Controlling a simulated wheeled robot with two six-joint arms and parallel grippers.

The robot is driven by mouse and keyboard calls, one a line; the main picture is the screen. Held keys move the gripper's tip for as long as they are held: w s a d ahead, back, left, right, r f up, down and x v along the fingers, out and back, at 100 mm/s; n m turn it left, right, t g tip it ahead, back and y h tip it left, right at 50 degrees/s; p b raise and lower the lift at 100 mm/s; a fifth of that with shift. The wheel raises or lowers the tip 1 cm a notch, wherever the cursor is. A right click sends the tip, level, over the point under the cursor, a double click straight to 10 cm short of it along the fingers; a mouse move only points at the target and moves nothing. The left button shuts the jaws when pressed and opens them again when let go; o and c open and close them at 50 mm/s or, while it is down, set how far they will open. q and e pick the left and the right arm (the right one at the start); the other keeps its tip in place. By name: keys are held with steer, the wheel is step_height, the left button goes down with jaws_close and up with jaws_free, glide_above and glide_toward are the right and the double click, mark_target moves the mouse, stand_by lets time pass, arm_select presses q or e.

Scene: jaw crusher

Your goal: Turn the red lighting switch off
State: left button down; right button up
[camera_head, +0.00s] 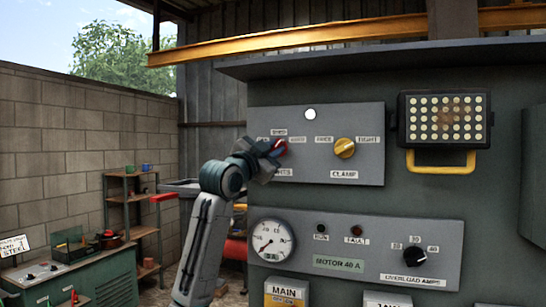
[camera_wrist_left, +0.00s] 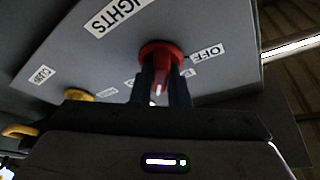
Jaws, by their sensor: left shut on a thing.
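The red lighting switch (camera_head: 279,147) is a rotary knob on the upper grey panel, above the partly hidden LIGHTS label. My left gripper (camera_head: 272,148) is at the knob, its arm coming up from below. In the left wrist view the red knob (camera_wrist_left: 160,57) sits between the two dark fingers (camera_wrist_left: 162,88), which are shut on it. The OFF label (camera_wrist_left: 207,52) is beside the knob there. The knob's white pointer mark shows between the fingers, pointing away from the LIGHTS label. My right gripper is not in view.
A yellow CLAMP knob (camera_head: 344,148) is right of the red switch on the same panel. A white round lamp (camera_head: 310,114) is above. A lower panel (camera_head: 345,240) carries a gauge (camera_head: 271,240) and a black knob (camera_head: 414,254). A lit lamp with a yellow handle (camera_head: 444,119) is at right.

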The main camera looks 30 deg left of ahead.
arm_select(q)
steer(key=shift+w+d+f+n+g+y+b, duration=0.1)
steer(key=shift+n+g+y+b, duration=0.65)
steer(key=shift+n+y+b, duration=2.5)
steer(key=shift+s+d+r+n+g+y+b, duration=0.15)
steer(key=shift+n+g+y+b, duration=0.55)
steer(key=shift+n, duration=5.1)
steer(key=shift+w+d+f+n+g+y+b, duration=0.15)
steer(key=shift+n+g+y+b, duration=1.25)
steer(key=shift+n, duration=3.15)
steer(key=shift+a+t+y+b, duration=0.1)
steer(key=shift+t+y+b, duration=0.15)
steer(key=shift+t+b, duration=0.3)
steer(key=c, duration=1.4)
jaws_free()
